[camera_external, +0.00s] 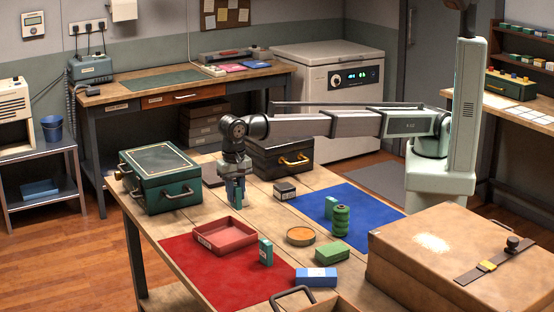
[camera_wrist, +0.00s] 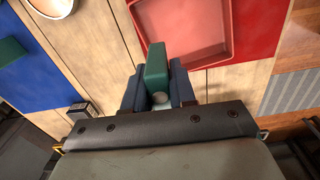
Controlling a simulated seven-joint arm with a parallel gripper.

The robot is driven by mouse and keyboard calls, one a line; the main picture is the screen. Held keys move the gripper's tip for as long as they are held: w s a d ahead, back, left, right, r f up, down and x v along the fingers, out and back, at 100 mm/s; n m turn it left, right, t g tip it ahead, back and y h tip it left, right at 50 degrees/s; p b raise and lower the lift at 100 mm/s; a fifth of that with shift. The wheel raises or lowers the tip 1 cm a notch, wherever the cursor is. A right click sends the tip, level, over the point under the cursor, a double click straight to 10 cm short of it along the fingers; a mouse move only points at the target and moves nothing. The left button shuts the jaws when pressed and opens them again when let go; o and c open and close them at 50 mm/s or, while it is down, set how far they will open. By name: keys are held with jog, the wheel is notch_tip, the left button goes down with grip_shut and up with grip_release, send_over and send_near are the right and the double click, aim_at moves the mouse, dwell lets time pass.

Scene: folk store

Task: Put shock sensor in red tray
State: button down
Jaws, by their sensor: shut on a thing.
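My gripper (camera_external: 236,196) points down over the wooden table, behind the red tray (camera_external: 224,250) in the outside view. In the wrist view my gripper (camera_wrist: 158,92) is shut on a dark green block (camera_wrist: 155,62). A pale round spot shows on the block's near end. No readable label tells whether this block is the shock sensor. In the outside view the fingers mostly hide it. The shallow red tray lies on the red mat (camera_external: 193,277). It also shows in the wrist view (camera_wrist: 192,64), just beyond the held block, and its visible inside is empty.
A teal upright block (camera_external: 266,251) stands right of the tray. A green case (camera_external: 160,180), black case (camera_external: 281,158) and brown case (camera_external: 445,258) border the space.

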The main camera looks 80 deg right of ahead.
jog(key=w+a, duration=0.3)
send_over(225, 239)
jog(key=shift+n, duration=0.3)
jog(key=shift+f, duration=4.7)
jog(key=shift+f, duration=0.1)
jog(key=c, duration=0.9)
grip_release()
notch_tip(225, 239, up, 12)
jog(key=shift+r, duration=0.15)
